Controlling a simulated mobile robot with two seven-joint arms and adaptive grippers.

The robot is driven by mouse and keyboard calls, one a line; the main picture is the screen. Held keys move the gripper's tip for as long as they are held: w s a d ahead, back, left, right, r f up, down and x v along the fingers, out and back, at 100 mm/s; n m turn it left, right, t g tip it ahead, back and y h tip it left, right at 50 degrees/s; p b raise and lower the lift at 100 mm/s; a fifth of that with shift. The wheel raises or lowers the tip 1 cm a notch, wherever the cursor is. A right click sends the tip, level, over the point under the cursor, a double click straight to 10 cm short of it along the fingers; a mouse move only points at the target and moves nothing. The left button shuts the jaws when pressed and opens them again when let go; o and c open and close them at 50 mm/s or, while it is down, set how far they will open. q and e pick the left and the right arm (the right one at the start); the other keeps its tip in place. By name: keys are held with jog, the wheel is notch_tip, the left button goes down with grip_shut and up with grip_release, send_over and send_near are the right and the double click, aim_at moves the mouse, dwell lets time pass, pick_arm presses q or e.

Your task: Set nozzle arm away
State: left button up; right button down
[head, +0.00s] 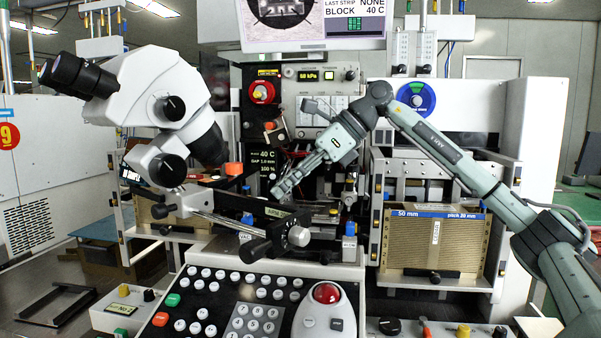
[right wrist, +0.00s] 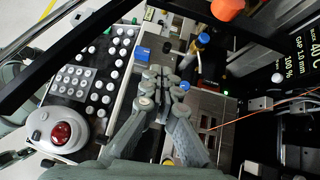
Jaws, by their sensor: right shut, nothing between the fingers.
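My right gripper (head: 280,192) reaches in from the right, pointing down and left over the middle of the bonding machine. In the right wrist view its fingers (right wrist: 163,80) are closed together with nothing between them, above small fittings of the work area. An orange knob (head: 234,168) stands left of the gripper, below the microscope; an orange knob also shows at the top of the right wrist view (right wrist: 227,8). Which of the crowded parts there is the nozzle arm, and how it is set, I cannot tell. My left gripper is not in view.
The microscope (head: 165,90) and its silver boom (head: 235,222) stand close on the left. The keypad panel (head: 225,305) with a red trackball (head: 327,293) lies in front. A slotted magazine (head: 435,245) stands at right, below my right arm.

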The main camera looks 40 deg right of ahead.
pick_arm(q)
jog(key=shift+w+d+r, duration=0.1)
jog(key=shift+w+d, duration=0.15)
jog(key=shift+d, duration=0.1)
pick_arm(e)
jog(key=shift+v, duration=0.95)
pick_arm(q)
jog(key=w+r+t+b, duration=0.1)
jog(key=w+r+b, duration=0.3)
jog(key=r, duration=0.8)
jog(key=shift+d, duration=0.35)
pick_arm(e)
jog(key=s+d+r+n, duration=0.7)
jog(key=s+n, duration=0.1)
jog(key=n, duration=0.9)
jog(key=shift+s+d+h, duration=0.25)
jog(key=shift+s+h, duration=0.05)
jog(key=shift+s, duration=0.05)
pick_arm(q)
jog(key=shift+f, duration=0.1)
